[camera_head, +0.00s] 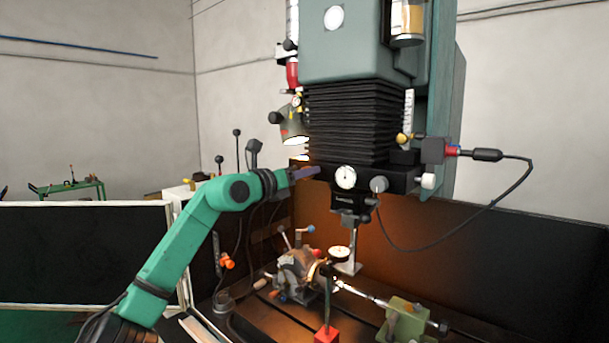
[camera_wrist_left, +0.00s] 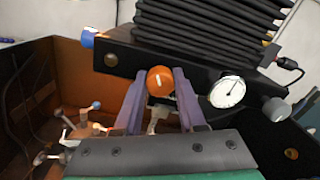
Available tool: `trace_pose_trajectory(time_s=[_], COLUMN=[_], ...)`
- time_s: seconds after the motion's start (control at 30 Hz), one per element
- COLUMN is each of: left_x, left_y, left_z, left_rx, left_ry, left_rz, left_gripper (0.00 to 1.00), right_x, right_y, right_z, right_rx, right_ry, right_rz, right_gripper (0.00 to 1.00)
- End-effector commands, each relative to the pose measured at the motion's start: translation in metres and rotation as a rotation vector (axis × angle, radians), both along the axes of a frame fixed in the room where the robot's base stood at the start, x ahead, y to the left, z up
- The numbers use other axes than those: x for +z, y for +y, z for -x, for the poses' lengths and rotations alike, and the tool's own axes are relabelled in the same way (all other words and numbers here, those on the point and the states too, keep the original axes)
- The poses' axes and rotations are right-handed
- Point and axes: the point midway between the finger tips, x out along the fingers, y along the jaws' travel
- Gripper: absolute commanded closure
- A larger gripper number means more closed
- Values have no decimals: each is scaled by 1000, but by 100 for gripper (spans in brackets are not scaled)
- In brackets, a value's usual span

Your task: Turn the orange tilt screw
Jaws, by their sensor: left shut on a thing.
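The orange tilt screw (camera_wrist_left: 160,80) is a round orange knob with a pale index line, on the black head block (camera_wrist_left: 200,78) below the bellows. My left gripper (camera_head: 308,172) reaches the left end of this block in the head view. In the left wrist view its purple fingers (camera_wrist_left: 160,86) stand on both sides of the knob and are shut on it. In the head view the knob is hidden by the gripper. My right gripper is not in view.
A white dial gauge (camera_wrist_left: 227,92) and a grey knob (camera_head: 379,184) sit beside it on the block. Below are the indexing chuck (camera_head: 297,268), a red block (camera_head: 326,334) and a green tailstock (camera_head: 403,318). A cable (camera_head: 480,225) loops at the right.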

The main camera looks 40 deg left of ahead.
Motion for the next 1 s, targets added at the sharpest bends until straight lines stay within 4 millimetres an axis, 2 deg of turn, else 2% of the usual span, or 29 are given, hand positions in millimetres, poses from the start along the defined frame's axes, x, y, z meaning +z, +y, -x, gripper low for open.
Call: trace_pose_trajectory(time_s=[1.0], left_x=[1], left_y=[0], left_z=[0], left_rx=[-1], left_ry=[-22], left_rz=[917], left_gripper=[100], right_x=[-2], right_y=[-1], right_z=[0], right_rx=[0], right_ry=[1], right_rz=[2], right_gripper=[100])
